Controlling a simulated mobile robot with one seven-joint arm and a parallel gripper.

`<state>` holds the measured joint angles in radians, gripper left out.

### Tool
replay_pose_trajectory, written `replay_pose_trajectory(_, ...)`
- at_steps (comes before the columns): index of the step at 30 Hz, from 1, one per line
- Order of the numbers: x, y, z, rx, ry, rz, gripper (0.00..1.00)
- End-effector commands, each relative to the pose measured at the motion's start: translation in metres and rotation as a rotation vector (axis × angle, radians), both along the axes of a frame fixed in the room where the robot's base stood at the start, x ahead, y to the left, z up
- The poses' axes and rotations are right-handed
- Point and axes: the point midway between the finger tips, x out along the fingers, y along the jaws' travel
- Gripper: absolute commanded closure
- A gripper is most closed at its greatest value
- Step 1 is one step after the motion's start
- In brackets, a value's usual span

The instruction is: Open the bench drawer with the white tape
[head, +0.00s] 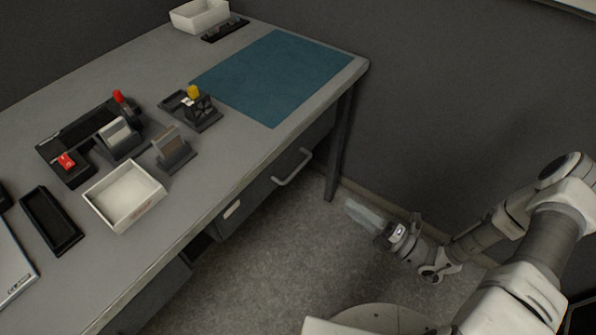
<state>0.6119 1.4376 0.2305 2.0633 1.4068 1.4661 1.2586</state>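A grey drawer (262,193) sits under the front edge of the bench (225,170) in the head view. Its front carries a pale bar handle (292,168) toward its right part and a small white strip (232,209), like tape, near its left end. The drawer front looks close under the bench top, and I see no inside of it. My gripper (362,211) is low over the floor, right of the handle and apart from it. It points left toward the bench. Its fingers look like one pale block, so their opening does not show. I see nothing held.
A bench leg (341,145) stands between the drawer and the wall. Another grey front (155,298) is under the bench at lower left. A white tray (124,195), dark holders (173,150) and a blue mat (272,76) lie on top. The floor before the drawer is clear.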

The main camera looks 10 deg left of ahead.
Motion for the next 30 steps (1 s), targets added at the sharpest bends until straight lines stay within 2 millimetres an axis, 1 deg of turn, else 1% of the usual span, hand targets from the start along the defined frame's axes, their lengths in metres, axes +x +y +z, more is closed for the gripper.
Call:
replay_pose_trajectory(5, 0.006, 0.015, 0.001, 0.008, 0.007, -0.003, 0.73)
replay_pose_trajectory(8, 0.013, 0.032, 0.004, 0.006, 0.005, -0.001, 0.73)
replay_pose_trajectory(18, 0.041, 0.101, 0.018, 0.006, 0.003, 0.000, 0.73)
replay_pose_trajectory(24, 0.055, 0.135, 0.025, 0.005, 0.004, -0.001, 0.73)
replay_pose_trajectory(30, 0.064, 0.153, 0.030, 0.005, 0.003, -0.003, 0.73)
